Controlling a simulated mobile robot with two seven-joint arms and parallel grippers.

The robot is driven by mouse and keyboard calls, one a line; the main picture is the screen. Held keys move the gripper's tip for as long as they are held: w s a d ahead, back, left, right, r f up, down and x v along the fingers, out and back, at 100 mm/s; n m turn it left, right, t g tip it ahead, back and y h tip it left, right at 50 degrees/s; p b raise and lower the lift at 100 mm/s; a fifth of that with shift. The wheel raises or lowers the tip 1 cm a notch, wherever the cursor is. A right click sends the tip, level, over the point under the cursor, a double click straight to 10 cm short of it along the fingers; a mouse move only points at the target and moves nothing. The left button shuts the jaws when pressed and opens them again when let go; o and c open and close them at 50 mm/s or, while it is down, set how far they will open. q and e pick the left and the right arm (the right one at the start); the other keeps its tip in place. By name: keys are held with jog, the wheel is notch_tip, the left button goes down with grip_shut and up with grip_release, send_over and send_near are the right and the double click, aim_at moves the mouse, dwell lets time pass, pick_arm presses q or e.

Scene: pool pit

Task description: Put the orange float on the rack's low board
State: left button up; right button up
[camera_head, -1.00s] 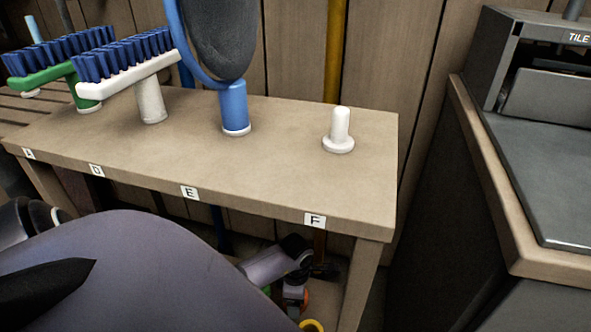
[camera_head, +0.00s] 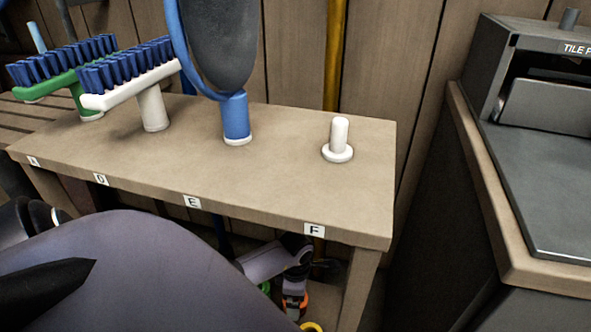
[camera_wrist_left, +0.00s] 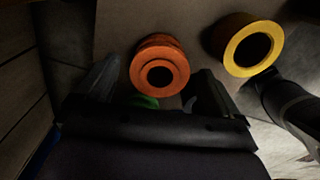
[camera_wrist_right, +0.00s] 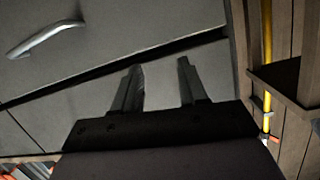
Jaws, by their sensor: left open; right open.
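The orange float (camera_wrist_left: 160,68), a short cylinder with a dark hole, shows in the left wrist view between the fingertips of my left gripper (camera_wrist_left: 155,83). The fingers are open, one on each side of it; I cannot tell whether they touch it. In the head view, a small orange patch (camera_head: 303,298) shows below the rack top (camera_head: 280,175), beside my left wrist, mostly hidden. A brown-grey surface (camera_wrist_left: 195,20), perhaps the low board, lies around the float. My right gripper (camera_wrist_right: 160,68) is open and empty in front of grey panels.
A yellow ring (camera_wrist_left: 254,45) lies right of the float, and a green piece (camera_wrist_left: 143,101) shows below it. The rack top carries two brushes (camera_head: 130,75), a blue-handled net (camera_head: 237,118) and a bare white peg (camera_head: 339,137) above label F. A counter (camera_head: 545,190) stands at right.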

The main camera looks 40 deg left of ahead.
pick_arm(q)
notch_tip(320, 180, up, 9)
jog(key=p, duration=0.3)
jog(key=shift+r, duration=0.15)
pick_arm(e)
jog(key=shift+w+a+r+m+g+y, duration=0.15)
jog(key=shift+a+m+g+y, duration=0.2)
jog(key=shift+a, duration=0.3)
jog(key=shift+w+a+r+m+g+y, duration=0.15)
jog(key=shift+a+m+g, duration=0.1)
jog(key=shift+a+g, duration=0.3)
pick_arm(q)
jog(key=shift+s, duration=0.1)
pick_arm(e)
jog(key=shift+s+f, duration=0.1)
jog(key=shift+s, duration=0.1)
